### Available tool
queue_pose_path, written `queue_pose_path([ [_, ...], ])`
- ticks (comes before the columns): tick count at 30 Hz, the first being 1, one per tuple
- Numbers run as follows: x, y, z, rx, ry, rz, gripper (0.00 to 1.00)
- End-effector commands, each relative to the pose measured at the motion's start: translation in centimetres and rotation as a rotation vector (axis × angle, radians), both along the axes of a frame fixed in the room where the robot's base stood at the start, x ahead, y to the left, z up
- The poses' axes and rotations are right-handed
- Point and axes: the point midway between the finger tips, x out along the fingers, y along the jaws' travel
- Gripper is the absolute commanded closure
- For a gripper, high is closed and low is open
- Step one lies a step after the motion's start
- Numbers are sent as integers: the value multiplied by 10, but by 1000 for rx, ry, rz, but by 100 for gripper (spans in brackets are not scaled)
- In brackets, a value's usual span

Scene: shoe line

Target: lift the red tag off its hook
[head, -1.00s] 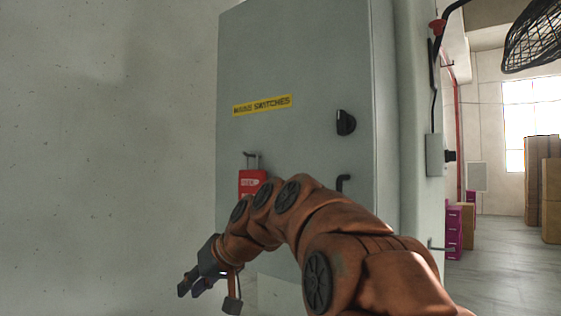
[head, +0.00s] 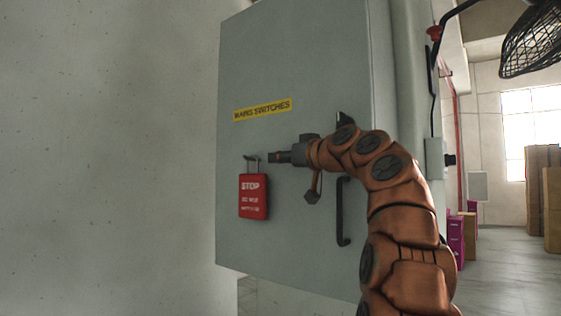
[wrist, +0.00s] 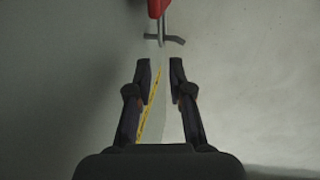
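The red tag (head: 253,197), lettered STOP, hangs from a small metal hook (head: 251,159) on the grey cabinet door. In the head view my gripper (head: 275,157) is level with the hook, just to its right. In the wrist view the two fingers of my gripper (wrist: 160,66) are apart with nothing between them. The hook (wrist: 168,40) lies just beyond the fingertips, and part of the red tag (wrist: 157,8) shows at the top edge. The rest of the tag is out of that view.
The cabinet (head: 300,65) has a yellow MAINS SWITCHES label (head: 262,110) above the hook. A black door handle (head: 341,210) stands right of the tag, beside my arm. Free space lies in front of the bare wall (head: 110,150) at left.

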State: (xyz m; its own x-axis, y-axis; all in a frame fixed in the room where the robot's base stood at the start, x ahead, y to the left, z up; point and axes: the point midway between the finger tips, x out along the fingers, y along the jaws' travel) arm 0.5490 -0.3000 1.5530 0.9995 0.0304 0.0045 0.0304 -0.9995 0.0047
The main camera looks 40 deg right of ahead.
Motion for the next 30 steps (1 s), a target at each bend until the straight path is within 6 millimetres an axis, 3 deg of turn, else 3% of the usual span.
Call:
queue_pose_path([
  [18,70,2,0,2,5,0,80],
  [28,76,2,-2,4,4,1,80],
  [30,76,2,-2,3,4,1,85],
])
